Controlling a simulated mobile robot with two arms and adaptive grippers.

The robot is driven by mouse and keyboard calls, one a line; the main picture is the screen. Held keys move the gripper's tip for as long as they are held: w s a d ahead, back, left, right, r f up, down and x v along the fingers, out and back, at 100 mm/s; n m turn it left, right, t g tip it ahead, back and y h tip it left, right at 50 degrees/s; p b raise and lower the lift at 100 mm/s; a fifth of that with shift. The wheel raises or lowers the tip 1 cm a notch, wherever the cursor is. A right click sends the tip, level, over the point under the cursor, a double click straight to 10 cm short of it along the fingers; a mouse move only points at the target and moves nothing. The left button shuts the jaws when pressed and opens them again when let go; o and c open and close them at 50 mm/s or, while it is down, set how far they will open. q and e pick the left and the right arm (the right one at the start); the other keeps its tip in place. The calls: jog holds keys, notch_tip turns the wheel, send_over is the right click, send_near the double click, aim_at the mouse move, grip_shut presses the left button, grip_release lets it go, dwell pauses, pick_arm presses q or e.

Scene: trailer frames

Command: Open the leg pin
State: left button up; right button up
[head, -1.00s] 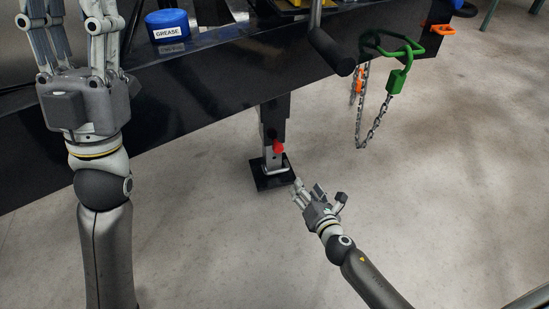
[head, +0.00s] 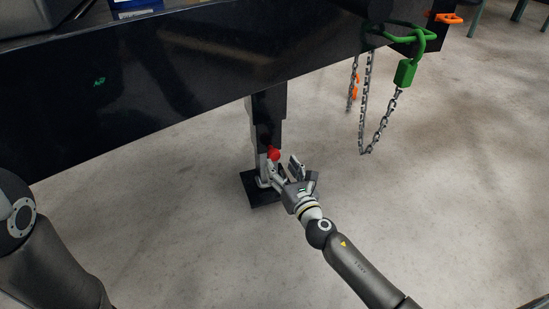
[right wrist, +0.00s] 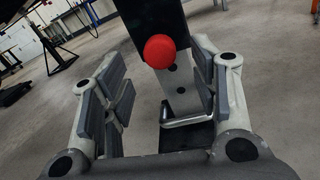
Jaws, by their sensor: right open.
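The leg pin shows as a red ball-shaped knob (head: 273,154) low on the black trailer leg (head: 267,112). It also shows in the right wrist view (right wrist: 160,51), in front of the leg's grey inner post. A bent metal bar (right wrist: 186,121) sits below the knob near the black foot plate (head: 250,192). My right gripper (head: 281,172) is open beside the leg, just below and right of the knob. In the right wrist view its fingers (right wrist: 160,95) are spread to either side of the post, with the knob beyond them, and nothing is held. My left gripper is out of view; only its arm shows.
The black trailer frame (head: 190,75) crosses above the leg. A green lock (head: 405,72) and hanging chains (head: 366,115) are at the upper right. The concrete floor right of the leg is clear.

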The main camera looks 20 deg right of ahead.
aim_at(276, 157)
jog(key=shift+w+a+b, duration=0.15)
jog(key=shift+w+b, duration=0.25)
jog(key=shift+w, duration=1.1)
jog(key=shift+w+a+b, duration=0.1)
jog(key=shift+w+b, duration=0.25)
jog(key=shift+w, duration=1.1)
